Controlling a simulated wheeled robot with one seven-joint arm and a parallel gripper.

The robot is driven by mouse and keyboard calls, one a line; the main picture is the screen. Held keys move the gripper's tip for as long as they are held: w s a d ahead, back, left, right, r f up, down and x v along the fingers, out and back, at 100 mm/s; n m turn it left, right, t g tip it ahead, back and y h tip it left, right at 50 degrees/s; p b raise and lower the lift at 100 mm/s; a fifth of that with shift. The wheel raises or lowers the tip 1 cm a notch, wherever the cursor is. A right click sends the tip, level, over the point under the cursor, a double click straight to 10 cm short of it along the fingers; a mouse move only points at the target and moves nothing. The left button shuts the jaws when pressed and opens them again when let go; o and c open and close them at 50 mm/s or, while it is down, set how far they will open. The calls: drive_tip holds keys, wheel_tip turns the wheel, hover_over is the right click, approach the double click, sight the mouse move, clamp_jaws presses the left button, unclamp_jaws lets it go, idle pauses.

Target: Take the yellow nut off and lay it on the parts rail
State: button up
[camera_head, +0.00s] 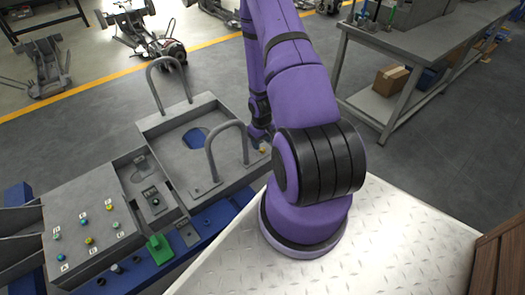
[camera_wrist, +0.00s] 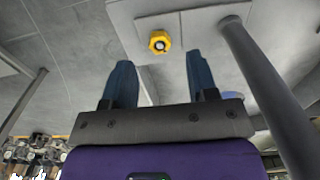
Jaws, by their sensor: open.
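The yellow nut (camera_wrist: 160,41) sits on a stud on a grey plate, ahead of my gripper in the wrist view. In the head view the nut (camera_head: 262,150) is a tiny yellow-orange spot beside the end of my arm. My gripper (camera_wrist: 158,72) is open and empty, its two blue fingers pointing toward the nut. The nut appears just beyond the fingertips, between their lines, and apart from them. My arm hides much of the gripper in the head view. A blue rail (camera_head: 213,230) runs along the near side of the grey chassis; I cannot tell whether it is the parts rail.
Bent grey tube hoops (camera_head: 212,150) rise from the chassis; one tube (camera_wrist: 268,85) stands close right of my fingers in the wrist view. A panel (camera_head: 85,205) with several coloured knobs and a green block (camera_head: 159,249) lie left. A workbench (camera_head: 395,45) stands back right.

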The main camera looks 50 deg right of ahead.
sight(262, 149)
drive_tip(key=shift+f, duration=1.7)
clamp_jaws()
drive_tip(key=shift+r, duration=0.1)
